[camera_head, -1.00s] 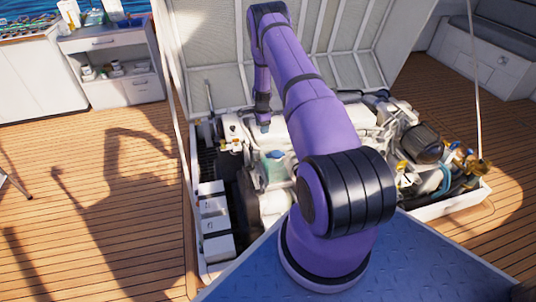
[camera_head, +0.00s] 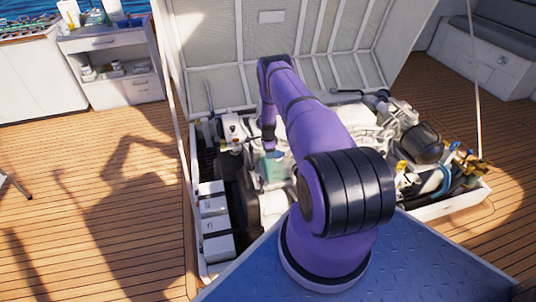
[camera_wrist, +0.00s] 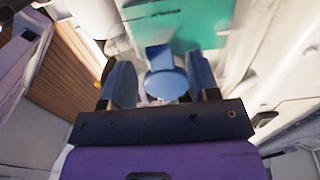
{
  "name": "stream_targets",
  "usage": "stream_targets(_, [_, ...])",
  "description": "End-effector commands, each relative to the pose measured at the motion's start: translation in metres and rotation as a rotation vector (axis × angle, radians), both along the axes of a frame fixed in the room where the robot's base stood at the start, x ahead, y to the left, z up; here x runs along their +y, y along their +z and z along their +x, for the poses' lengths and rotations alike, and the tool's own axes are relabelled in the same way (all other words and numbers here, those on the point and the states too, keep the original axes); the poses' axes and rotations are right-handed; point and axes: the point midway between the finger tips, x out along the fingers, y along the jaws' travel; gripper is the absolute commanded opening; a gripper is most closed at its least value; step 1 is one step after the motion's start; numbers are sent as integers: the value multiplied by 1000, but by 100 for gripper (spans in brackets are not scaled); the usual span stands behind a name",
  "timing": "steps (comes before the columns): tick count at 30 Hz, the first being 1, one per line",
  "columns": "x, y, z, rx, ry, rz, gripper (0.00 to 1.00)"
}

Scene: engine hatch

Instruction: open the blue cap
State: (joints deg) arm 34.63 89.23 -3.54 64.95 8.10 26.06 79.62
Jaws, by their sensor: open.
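The blue cap (camera_wrist: 166,82) shows in the wrist view as a round disc with a raised tab, on a teal tank (camera_wrist: 185,22). My gripper (camera_wrist: 160,64) is open, with one finger on each side of the cap. A gap shows between the cap and the left finger; the right finger looks very close to it, and I cannot tell if it touches. In the head view my gripper (camera_head: 269,148) points down over the teal tank (camera_head: 274,171), and the cap is mostly hidden there.
The engine bay is crowded with white engine parts and a dark round part (camera_head: 421,143) at right. White boxes (camera_head: 213,215) line its left side. The raised hatch lid (camera_head: 220,50) stands behind my arm. Wooden deck (camera_head: 110,210) lies open at left.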

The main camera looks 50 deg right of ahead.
Motion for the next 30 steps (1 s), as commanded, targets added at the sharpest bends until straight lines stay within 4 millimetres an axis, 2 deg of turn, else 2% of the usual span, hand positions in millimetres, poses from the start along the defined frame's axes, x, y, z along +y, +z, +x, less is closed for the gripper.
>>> stream_targets(6, [0,-13,0,-1,1,-1,55])
stream_targets(15, [0,-14,0,0,1,0,55])
stream_targets(22, [0,-14,0,0,1,0,2])
stream_targets(23, [0,-14,0,0,1,0,0])
stream_targets(30, [3,-12,0,-8,-1,11,0])
